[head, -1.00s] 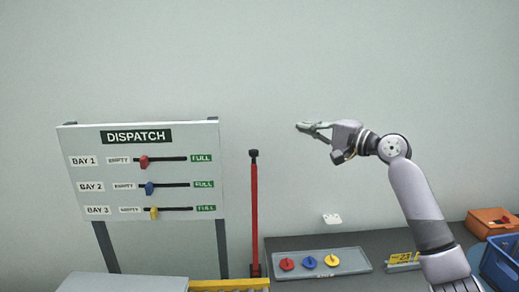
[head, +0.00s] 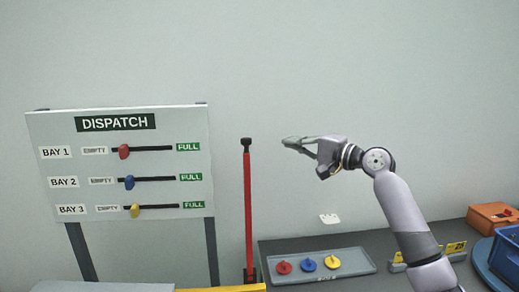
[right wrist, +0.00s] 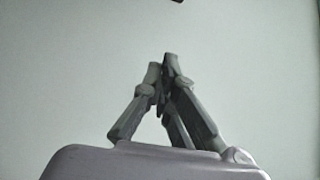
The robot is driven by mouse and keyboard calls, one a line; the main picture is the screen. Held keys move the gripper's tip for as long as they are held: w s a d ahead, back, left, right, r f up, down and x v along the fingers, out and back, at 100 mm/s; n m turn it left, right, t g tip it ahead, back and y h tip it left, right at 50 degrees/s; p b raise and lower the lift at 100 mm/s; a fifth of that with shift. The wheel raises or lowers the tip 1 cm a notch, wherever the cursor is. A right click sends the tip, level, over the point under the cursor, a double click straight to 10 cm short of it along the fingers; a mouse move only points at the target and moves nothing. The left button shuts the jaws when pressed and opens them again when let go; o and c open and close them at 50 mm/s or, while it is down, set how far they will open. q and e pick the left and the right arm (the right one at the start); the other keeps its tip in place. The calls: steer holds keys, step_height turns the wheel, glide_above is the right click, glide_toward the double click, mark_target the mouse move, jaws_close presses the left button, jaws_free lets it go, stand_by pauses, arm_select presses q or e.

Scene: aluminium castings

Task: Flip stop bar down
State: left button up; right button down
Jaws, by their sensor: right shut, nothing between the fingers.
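The stop bar (head: 247,215) is a red upright bar with a black top end, standing upright beside the dispatch board in the head view. Its foot is a dark mount at the edge of the grey table. My right gripper (head: 286,141) is shut and empty, to the right of the bar's black top and at about its height. It looks apart from the bar, with the fingers pointing left. The right wrist view shows the closed fingertips (right wrist: 163,60) meeting, with a dark bit at the top edge. My left gripper is not in view.
The dispatch board (head: 120,165) with red, blue and yellow sliders stands at left. A grey tray (head: 355,266) holding red, blue and yellow knobbed pieces lies on the table (head: 385,240). An orange box (head: 492,215) and a blue bin (head: 510,255) are at right. The wall behind is bare.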

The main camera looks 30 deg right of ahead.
steer(key=shift+s+r, duration=0.1)
steer(key=w+a+p, duration=0.6)
steer(key=p, duration=0.1)
steer(key=shift+w+a, duration=0.4)
stand_by(0.4)
steer(key=shift+a, duration=0.1)
